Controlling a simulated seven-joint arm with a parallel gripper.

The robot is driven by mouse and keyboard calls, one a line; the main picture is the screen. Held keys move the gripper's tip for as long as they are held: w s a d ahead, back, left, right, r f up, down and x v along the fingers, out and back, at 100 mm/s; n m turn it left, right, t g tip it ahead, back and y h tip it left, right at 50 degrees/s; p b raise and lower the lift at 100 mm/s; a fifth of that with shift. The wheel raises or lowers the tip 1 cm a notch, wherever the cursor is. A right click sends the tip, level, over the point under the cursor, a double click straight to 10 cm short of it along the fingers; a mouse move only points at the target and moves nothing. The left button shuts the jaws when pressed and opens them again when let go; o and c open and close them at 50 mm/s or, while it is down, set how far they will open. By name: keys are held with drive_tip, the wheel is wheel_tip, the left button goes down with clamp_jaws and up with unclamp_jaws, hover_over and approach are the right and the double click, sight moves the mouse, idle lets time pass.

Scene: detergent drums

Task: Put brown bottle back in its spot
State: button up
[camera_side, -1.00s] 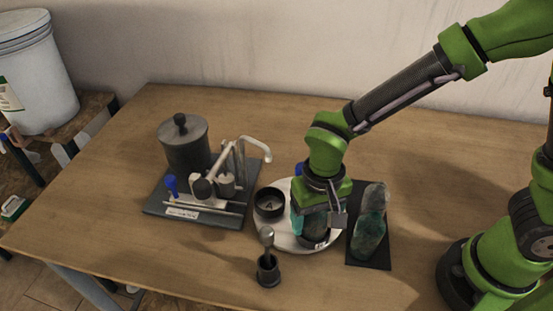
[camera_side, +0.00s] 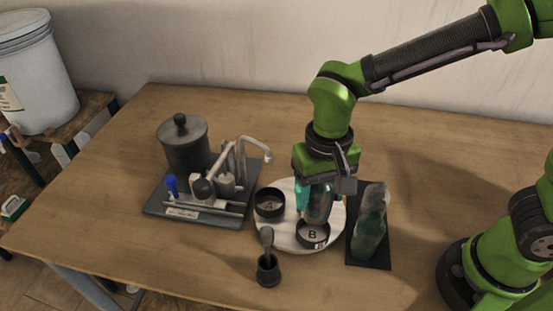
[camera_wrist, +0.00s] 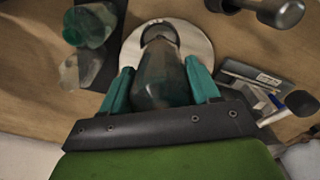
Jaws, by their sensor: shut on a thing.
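My gripper (camera_side: 316,192) is shut on a dark, murky bottle (camera_side: 319,209), which looks grey-brown in the side view. In the wrist view the bottle (camera_wrist: 161,75) stands between my teal fingers (camera_wrist: 160,88). It is roughly upright, just above or behind a black round holder marked B (camera_side: 312,236); I cannot tell whether they touch. The holder sits on a white round plate (camera_side: 287,236), with a second black holder (camera_side: 269,204) at its left. A black mat (camera_side: 372,258) lies right of the plate, with greenish bottles (camera_side: 369,226) on it.
A grey tray (camera_side: 205,217) with a lidded dark pot (camera_side: 184,145) and a bent pale pipe (camera_side: 250,147) stands at the left. A small black cup with a spoon-like tool (camera_side: 268,271) stands in front. The table's back right is clear.

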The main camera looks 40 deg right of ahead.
wheel_tip(320, 180, up, 7)
drive_tip(key=shift+r, duration=0.1)
drive_tip(key=shift+w+d+r, duration=0.25)
drive_tip(key=shift+d+r, duration=0.05)
drive_tip(key=shift+d, duration=0.25)
drive_tip(key=w+d+m, duration=0.3)
drive_tip(key=d+m, duration=0.3)
drive_tip(key=d, duration=1.1)
drive_tip(key=shift+d+f, duration=0.1)
drive_tip(key=shift+f, duration=7.55)
drive_tip(key=shift+f, duration=0.65)
